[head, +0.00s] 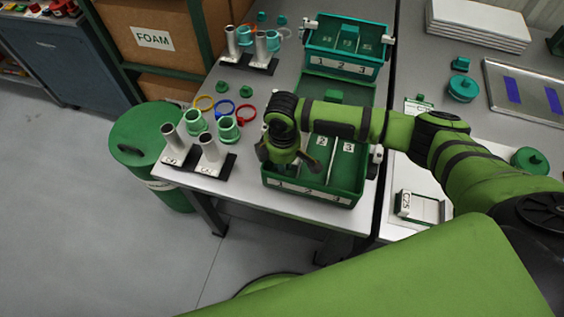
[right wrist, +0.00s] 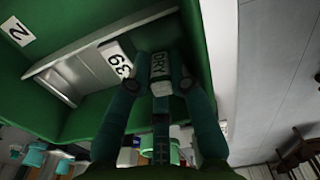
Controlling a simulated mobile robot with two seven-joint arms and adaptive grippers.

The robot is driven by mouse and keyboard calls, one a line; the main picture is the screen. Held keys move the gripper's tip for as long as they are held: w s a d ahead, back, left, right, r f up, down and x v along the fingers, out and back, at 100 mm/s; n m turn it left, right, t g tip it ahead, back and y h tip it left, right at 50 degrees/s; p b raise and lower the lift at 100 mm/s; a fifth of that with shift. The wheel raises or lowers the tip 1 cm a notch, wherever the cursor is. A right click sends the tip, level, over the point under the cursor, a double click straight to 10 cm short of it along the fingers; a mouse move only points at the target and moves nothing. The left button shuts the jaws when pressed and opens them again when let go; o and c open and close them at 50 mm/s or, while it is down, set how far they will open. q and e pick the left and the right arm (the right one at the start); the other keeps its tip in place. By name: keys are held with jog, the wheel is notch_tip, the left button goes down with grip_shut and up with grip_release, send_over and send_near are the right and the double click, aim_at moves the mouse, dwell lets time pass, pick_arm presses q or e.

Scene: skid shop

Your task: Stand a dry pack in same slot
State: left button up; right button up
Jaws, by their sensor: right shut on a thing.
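My right gripper (head: 288,164) points down into the left end of the near green bin (head: 330,196), over slot 1. In the right wrist view its fingers (right wrist: 162,92) are shut on a small dry pack (right wrist: 158,66) marked DRY. I cannot tell whether the pack touches the bin floor. The gripper hides the pack in the head view. My left gripper is not in view.
A teal bin (head: 342,70) with numbered slots stands at the far end of the table. Black tube stands (head: 198,166), colored rings (head: 224,107) and green cups lie left of the near bin. A green drum (head: 150,140) stands beside the table.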

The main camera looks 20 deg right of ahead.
jog(key=shift+f, duration=0.35)
dwell(0.3)
jog(key=o, duration=0.9)
jog(key=shift+f, duration=0.2)
jog(key=shift+o, duration=0.8)
jog(key=shift+s, duration=0.25)
jog(key=shift+a, duration=0.1)
jog(key=shift+o, duration=0.2)
jog(key=shift+w+r+p, duration=0.1)
jog(key=shift+r+p, duration=0.65)
jog(key=shift+p, duration=0.1)
notch_tip(320, 180, up, 4)
jog(key=p, duration=0.4)
jog(key=shift+w, duration=0.1)
notch_tip(320, 180, up, 6)
jog(key=p, duration=0.6)
jog(key=shift+p, duration=0.3)
